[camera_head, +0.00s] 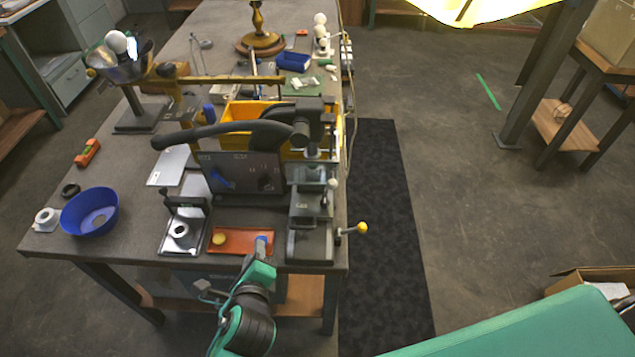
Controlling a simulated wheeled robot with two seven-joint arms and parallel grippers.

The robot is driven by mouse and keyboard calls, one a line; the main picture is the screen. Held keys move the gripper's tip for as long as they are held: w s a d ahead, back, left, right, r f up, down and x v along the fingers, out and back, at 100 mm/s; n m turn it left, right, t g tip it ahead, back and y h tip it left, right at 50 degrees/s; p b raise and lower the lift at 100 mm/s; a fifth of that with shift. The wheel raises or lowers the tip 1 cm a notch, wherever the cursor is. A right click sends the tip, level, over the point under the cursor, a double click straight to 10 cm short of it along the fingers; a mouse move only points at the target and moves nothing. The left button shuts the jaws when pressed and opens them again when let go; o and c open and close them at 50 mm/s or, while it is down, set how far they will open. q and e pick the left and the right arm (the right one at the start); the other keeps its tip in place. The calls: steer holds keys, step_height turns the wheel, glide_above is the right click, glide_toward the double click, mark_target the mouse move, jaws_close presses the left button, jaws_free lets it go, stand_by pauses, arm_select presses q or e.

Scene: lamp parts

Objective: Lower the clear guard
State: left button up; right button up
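A small grey bench press (311,215) stands at the right front of the workbench, with a lever ending in a yellow ball (362,228). Left of it stands a dark, glossy upright panel (238,176) with faint markings and knobs. A thick black curved bar (222,130) runs above the panel. My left gripper (262,246) is at the bench's front edge, over the near side of an orange tray (225,246), below and left of the press. Its fingers are small and partly hidden. My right gripper is out of view.
A metal fixture (168,244) stands left of the tray. A blue bowl (75,226), a lamp head on a stand (130,112), and a yellow bin (240,108) are also on the workbench (128,170). A dark mat (380,190) and open floor lie to the right.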

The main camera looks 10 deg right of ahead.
arm_select(q)
steer(key=d+r+m+t+h, duration=0.2)
steer(key=d+r+m+h, duration=0.1)
steer(key=d+m, duration=0.45)
steer(key=m+h, duration=0.4)
steer(key=m, duration=0.5)
glide_toward(331, 188)
steer(key=shift+t, duration=0.3)
steer(key=x, duration=0.5)
steer(key=p+x, duration=0.1)
steer(key=x, duration=0.5)
steer(key=shift+d+f, duration=0.2)
steer(key=shift+f, duration=0.05)
jaws_close()
